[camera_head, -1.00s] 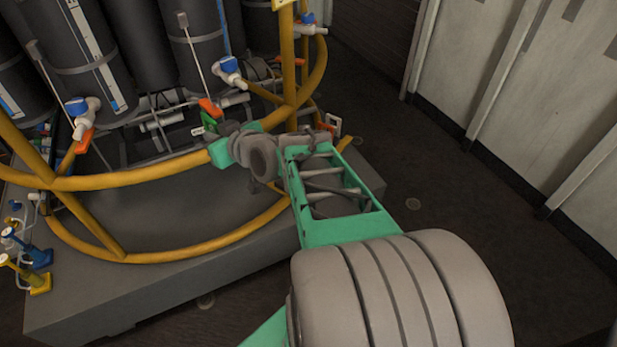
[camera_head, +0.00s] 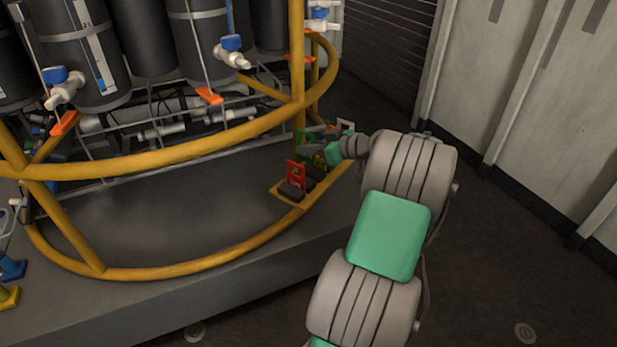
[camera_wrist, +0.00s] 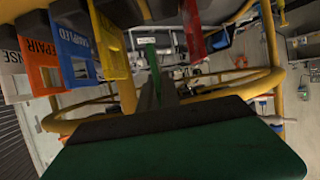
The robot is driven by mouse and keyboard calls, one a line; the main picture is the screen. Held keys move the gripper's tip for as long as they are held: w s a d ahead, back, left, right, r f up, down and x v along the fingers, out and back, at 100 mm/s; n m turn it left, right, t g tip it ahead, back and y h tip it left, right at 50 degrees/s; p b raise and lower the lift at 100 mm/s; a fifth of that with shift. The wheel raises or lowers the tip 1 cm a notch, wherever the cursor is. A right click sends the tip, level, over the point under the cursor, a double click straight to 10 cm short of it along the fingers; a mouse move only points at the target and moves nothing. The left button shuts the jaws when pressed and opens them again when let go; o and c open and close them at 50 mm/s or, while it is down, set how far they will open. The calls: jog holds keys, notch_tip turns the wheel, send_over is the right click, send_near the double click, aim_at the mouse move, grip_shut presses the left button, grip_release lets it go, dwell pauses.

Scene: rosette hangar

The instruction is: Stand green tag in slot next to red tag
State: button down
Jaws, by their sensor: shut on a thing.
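The green tag (camera_head: 303,137) is in my gripper (camera_head: 318,150), above the back part of the tag rack. In the wrist view the green tag (camera_wrist: 150,62) shows nearly edge-on at the tip of my gripper (camera_wrist: 163,88). The red tag (camera_head: 296,174) stands upright in the rack's near part, left of and nearer than my gripper. The red tag also shows in the wrist view (camera_wrist: 194,30), right of the green tag and apart from it. I cannot tell whether the green tag touches the rack; its lower edge and the slot are hidden.
The yellow rack base (camera_head: 286,196) holds dark slot blocks. In the wrist view, blue (camera_wrist: 77,45), orange (camera_wrist: 40,62) and yellow (camera_wrist: 112,45) tags stand left of the green tag. A yellow rail (camera_head: 180,152) curves close by. Floor on the right is clear.

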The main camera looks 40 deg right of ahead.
notch_tip(320, 180, down, 7)
jog(key=shift+b, duration=0.8)
jog(key=c, duration=1.6)
grip_release()
jog(key=shift+o, duration=0.2)
jog(key=shift+r+p, duration=0.3)
jog(key=p+v, duration=0.1)
jog(key=v, duration=1)
jog(key=shift+s+p, duration=0.35)
jog(key=shift+s, duration=0.1)
jog(key=shift+d, duration=0.1)
